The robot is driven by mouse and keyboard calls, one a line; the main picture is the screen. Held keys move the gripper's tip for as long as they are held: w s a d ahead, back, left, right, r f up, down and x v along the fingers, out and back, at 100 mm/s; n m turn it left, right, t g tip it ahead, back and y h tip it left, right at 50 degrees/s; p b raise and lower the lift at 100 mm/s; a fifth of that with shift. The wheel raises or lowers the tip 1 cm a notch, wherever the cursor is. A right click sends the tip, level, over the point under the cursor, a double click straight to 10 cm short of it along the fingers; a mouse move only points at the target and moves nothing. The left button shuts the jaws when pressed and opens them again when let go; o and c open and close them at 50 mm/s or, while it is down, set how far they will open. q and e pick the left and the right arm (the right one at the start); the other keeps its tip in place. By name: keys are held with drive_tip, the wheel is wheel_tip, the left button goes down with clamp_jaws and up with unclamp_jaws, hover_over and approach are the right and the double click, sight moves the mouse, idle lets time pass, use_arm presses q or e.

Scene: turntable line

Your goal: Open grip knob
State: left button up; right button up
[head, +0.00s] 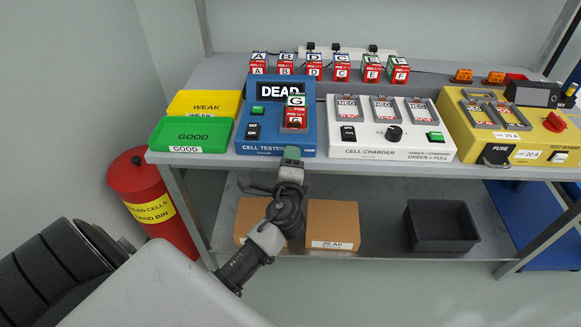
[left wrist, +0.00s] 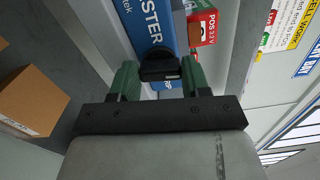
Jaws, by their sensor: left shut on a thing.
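The blue cell tester (head: 310,141) stands at the front of the bench and its display reads DEAD. A cell marked G (head: 295,117) sits upright in it; the cell's red side also shows in the left wrist view (left wrist: 204,27). My left gripper (head: 291,153) is at the tester's front edge. In the left wrist view its green fingers are closed on either side of a black knob (left wrist: 160,69) on the tester's front. In the head view the knob is hidden behind the gripper. My right gripper is in neither view.
The green GOOD tray (head: 190,134) and yellow WEAK tray (head: 205,100) are left of the tester. The white cell charger (head: 380,151) and yellow test board (head: 532,140) stand right. Several lettered cells line the back. A red bin (head: 150,185) stands left of the bench.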

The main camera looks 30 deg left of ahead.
use_arm(q)
drive_tip(key=shift+f+n+b, duration=0.25)
drive_tip(key=shift+n+b, duration=0.25)
drive_tip(key=shift+n, duration=0.3)
drive_tip(key=shift+d, duration=0.1)
drive_tip(key=o, duration=0.9)
drive_tip(key=shift+r, duration=0.15)
drive_tip(key=b+v, duration=0.1)
drive_tip(key=v, duration=1)
